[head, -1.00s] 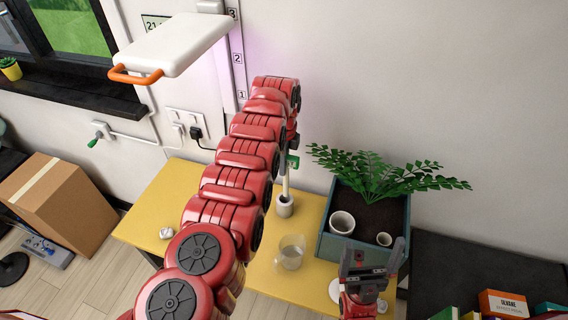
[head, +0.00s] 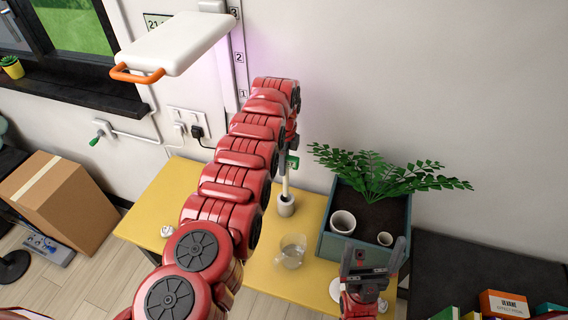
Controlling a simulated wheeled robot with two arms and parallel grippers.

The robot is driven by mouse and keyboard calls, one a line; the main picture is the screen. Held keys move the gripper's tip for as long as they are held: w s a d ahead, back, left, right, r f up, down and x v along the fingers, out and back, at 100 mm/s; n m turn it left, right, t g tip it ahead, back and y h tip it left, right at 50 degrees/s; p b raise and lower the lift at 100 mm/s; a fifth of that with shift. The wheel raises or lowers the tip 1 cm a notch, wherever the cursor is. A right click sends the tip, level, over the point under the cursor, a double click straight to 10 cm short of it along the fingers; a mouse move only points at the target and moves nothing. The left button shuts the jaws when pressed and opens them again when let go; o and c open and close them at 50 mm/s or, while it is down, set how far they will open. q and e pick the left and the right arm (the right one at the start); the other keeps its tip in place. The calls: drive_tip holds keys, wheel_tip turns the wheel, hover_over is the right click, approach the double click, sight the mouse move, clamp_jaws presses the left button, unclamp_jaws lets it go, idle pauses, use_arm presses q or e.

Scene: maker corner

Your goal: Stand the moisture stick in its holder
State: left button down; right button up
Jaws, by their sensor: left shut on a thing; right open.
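The moisture stick (head: 286,185) is a thin pale rod with a green head (head: 292,162). It stands about upright, with its lower end at the mouth of the holder (head: 285,205), a small pale cup on the yellow table. I cannot tell how deep the rod sits in it. My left gripper (head: 290,152) is shut on the stick near its green head, partly hidden by my red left arm. My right gripper (head: 371,258) is open and empty in front of the planter.
A teal planter (head: 330,245) with a fern and two white pots stands right of the holder. A clear cup (head: 290,251) stands in front of the holder. Crumpled paper (head: 167,231) lies on the left of the yellow table (head: 150,215). A white lamp panel (head: 175,45) hangs above left.

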sight(284, 180)
use_arm(q)
drive_tip(key=shift+f+b, duration=0.5)
drive_tip(key=shift+f, duration=0.2)
drive_tip(key=shift+f+b, duration=0.75)
drive_tip(key=shift+f, duration=0.7)
drive_tip(key=shift+f+b, duration=0.65)
drive_tip(key=shift+b, duration=0.2)
drive_tip(key=shift+f+b, duration=0.75)
drive_tip(key=shift+f, duration=0.15)
drive_tip(key=c, duration=0.6)
unclamp_jaws()
